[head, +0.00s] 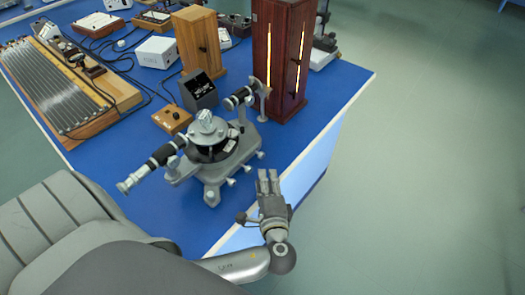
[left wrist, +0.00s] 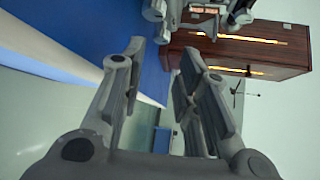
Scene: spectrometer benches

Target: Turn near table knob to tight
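A grey and black spectrometer (head: 212,150) stands near the front right corner of the blue-topped near table (head: 325,105). Several small pale knobs (head: 247,169) stick out from its right side. Part of the spectrometer (left wrist: 205,12) also shows at the top of the left wrist view. My right gripper is in neither view.
A dark red wooden cabinet (head: 262,85) with glowing slits stands behind the spectrometer. A lighter wooden box (head: 199,45), a dark meter box (head: 199,90) and a small wooden box (head: 171,119) stand close by. The floor (head: 430,150) to the right is clear.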

